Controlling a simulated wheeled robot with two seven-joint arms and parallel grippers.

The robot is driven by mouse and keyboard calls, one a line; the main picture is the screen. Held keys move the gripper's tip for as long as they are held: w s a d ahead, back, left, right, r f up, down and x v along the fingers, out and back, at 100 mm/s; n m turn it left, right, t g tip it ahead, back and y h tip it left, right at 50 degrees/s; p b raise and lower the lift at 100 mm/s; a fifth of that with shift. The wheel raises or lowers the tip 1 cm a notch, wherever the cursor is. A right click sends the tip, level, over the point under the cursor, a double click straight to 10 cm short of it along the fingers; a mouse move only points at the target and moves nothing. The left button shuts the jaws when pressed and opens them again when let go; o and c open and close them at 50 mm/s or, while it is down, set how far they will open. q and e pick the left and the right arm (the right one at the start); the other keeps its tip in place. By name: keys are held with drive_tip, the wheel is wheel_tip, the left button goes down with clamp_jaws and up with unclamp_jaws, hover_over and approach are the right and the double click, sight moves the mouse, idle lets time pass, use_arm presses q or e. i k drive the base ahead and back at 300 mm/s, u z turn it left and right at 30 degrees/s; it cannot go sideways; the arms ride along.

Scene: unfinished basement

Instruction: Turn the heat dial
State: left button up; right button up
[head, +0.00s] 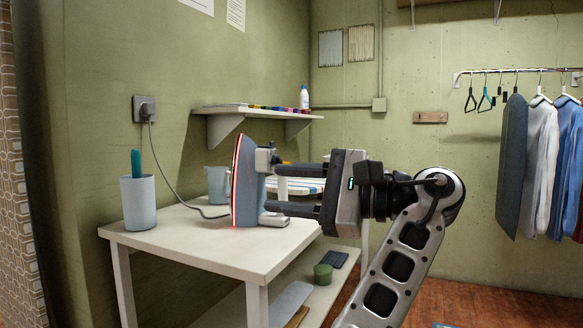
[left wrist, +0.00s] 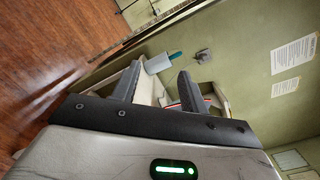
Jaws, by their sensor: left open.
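A blue-grey iron (head: 244,185) stands upright on the white table, its soleplate facing left with a red glowing edge. Its cord runs to a wall outlet. I cannot pick out the heat dial for certain in either view. My left gripper (head: 274,188) is open at the iron's right side, one finger above the other, with the tips close to the iron's handle side. I cannot tell whether they touch it. In the left wrist view the two fingers (left wrist: 160,70) are spread apart, and the right finger partly hides the iron. My right gripper is not in view.
The white table (head: 180,233) also holds a grey cup (head: 138,203) with a teal-handled tool and a grey jug (head: 216,184). A wall shelf (head: 255,110) hangs above the table. The table's front left is clear.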

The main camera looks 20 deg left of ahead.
sight(276, 159)
drive_tip(key=i, duration=1.25)
